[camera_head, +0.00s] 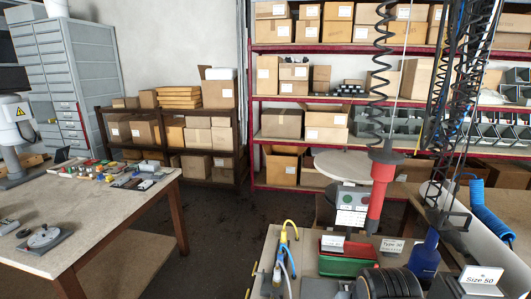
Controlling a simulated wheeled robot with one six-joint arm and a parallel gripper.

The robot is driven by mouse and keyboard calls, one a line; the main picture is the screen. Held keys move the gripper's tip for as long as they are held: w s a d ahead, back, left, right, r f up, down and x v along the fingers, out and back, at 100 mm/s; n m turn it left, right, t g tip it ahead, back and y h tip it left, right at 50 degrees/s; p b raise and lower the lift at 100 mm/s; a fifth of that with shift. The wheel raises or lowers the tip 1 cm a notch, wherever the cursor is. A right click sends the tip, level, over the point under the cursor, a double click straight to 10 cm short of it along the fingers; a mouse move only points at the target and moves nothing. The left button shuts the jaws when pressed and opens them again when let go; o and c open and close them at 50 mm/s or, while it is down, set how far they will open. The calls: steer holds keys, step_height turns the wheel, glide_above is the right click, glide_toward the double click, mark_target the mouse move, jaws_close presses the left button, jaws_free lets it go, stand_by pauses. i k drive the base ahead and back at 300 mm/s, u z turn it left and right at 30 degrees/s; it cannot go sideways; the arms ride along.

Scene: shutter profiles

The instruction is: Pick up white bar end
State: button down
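A pale, whitish bar (492,250) runs diagonally at the far right, from beside the blue coiled hose down towards the lower right edge. Its upper end (432,190) appears to lie near the dark hanging cables and a dark bracket, which partly cover it. I cannot tell for sure whether this is the white bar of the task. The frame edge cuts off its lower part. My gripper is not in view.
A red tool (380,190) hangs above on a coiled cable. A table (100,205) stands left; dark floor (225,220) lies open between them. Box-filled shelves line the back.

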mark_target(479, 280)
steer(key=z, duration=2.8)
steer(key=i, duration=0.65)
steer(key=u, duration=3.65)
